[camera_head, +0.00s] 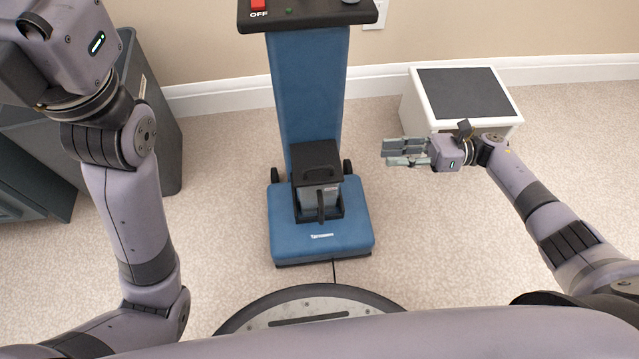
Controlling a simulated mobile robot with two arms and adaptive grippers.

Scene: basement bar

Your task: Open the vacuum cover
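A blue upright vacuum (321,233) stands on the carpet in the middle of the head view. Its dark cover (315,158), with a handle loop on top, sits over a grey canister (319,196) on the vacuum's base. The cover looks closed. My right gripper (388,153) is to the right of the vacuum and apart from it, with its fingers pointing left toward the cover. I cannot tell how far its fingers are spread, and nothing shows in them. My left arm rises along the left side, and its gripper is outside the picture.
A white box with a dark top (462,93) stands on the right by the wall, behind my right gripper. Dark grey bins (150,110) stand at the left behind my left arm. A wall outlet (375,14) is at the back. Carpet is clear on both sides of the vacuum.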

